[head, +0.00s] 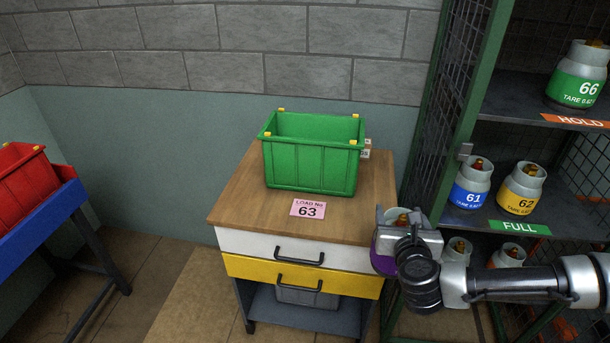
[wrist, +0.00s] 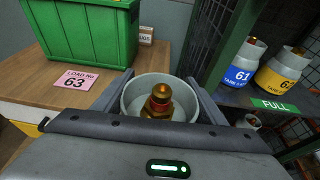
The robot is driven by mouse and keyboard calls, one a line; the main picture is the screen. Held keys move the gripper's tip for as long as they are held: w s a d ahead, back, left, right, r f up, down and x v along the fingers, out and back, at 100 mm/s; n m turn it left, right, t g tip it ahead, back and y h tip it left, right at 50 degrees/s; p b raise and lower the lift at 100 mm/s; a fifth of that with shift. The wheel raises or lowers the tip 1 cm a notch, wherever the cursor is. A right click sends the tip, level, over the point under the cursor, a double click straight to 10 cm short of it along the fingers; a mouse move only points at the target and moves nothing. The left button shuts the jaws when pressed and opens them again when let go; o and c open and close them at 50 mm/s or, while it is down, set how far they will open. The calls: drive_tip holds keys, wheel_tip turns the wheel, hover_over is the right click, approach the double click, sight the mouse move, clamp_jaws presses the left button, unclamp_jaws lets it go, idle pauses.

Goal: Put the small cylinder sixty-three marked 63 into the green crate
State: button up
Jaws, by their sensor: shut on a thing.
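My gripper (head: 402,218) is shut on a small cylinder with a pale grey collar, a brass valve and a purple body (head: 381,262). Its top shows between the fingers in the wrist view (wrist: 133,98). Its number is hidden, so I cannot read whether it is 63. The cylinder hangs beside the right front corner of the wooden-topped cabinet. The green crate (head: 310,167) stands on that top, to the left of and beyond my gripper; its visible inside looks empty. It also shows in the wrist view (wrist: 85,35).
A pink card reading "LOAD No 63" (head: 308,209) lies before the crate on the wooden top (head: 245,205). A mesh-sided rack at right holds cylinders 61 (head: 470,190), 62 (head: 521,190) and 66 (head: 578,80). A red crate (head: 25,185) stands at far left.

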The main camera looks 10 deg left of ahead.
wheel_tip(320, 180, up, 5)
drive_tip(key=p, duration=0.4)
drive_tip(key=shift+d+r, duration=0.15)
drive_tip(key=shift+f+b, duration=0.5)
drive_tip(key=shift+f, duration=0.1)
